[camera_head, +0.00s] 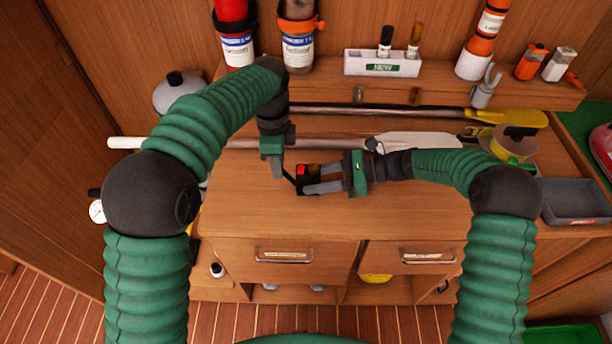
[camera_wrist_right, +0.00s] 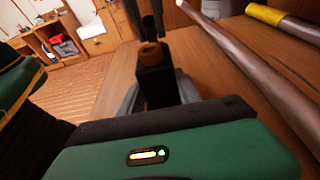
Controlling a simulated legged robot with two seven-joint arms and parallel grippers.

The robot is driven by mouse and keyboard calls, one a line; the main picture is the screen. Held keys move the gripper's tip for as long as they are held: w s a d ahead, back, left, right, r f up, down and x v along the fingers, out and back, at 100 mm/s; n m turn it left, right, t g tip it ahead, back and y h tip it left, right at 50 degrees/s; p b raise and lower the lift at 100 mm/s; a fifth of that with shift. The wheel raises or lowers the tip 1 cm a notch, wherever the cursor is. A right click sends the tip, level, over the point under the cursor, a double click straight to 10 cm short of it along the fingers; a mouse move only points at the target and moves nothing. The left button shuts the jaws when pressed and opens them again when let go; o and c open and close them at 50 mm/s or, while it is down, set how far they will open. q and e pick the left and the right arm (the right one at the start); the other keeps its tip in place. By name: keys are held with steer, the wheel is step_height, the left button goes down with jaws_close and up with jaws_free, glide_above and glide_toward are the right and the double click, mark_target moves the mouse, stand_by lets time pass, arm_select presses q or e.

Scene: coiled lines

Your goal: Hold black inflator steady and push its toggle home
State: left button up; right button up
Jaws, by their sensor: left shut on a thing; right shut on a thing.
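The black inflator (camera_head: 301,185) is a small dark block with a red patch on top, low over the bench in the middle of the head view. My right gripper (camera_head: 312,180) comes from the right and is shut on its body. In the right wrist view the inflator (camera_wrist_right: 155,85) stands out between the fingers, with an orange-brown end piece (camera_wrist_right: 151,53). My left gripper (camera_head: 287,176) points down at the inflator's left end, shut on what seems to be its toggle. Its dark fingers (camera_wrist_right: 147,18) meet that end in the right wrist view. The toggle itself is mostly hidden.
Behind the grippers lie a long pole (camera_head: 335,141) and a yellow-ended paddle (camera_head: 505,118). A shelf holds bottles and a white holder (camera_head: 382,63). A tape roll (camera_head: 513,143) and grey tray (camera_head: 574,201) lie right. The bench front (camera_head: 290,220) is clear.

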arm_select(q)
steer(key=shift+d+r, duration=0.2)
steer(key=shift+d, duration=0.35)
arm_select(e)
steer(key=shift+s, duration=0.1)
arm_select(q)
steer(key=shift+d+r, duration=0.25)
steer(key=shift+d, duration=0.4)
steer(key=shift+d+r, duration=0.1)
steer(key=shift+d, duration=0.7)
arm_select(e)
steer(key=shift+a, duration=0.1)
arm_select(q)
steer(key=o, duration=0.7)
steer(key=shift+s+d, duration=0.1)
steer(key=shift+a+r, duration=0.15)
steer(key=shift+r, duration=1.1)
steer(key=shift+a+r, duration=0.1)
steer(key=shift+r, duration=1.15)
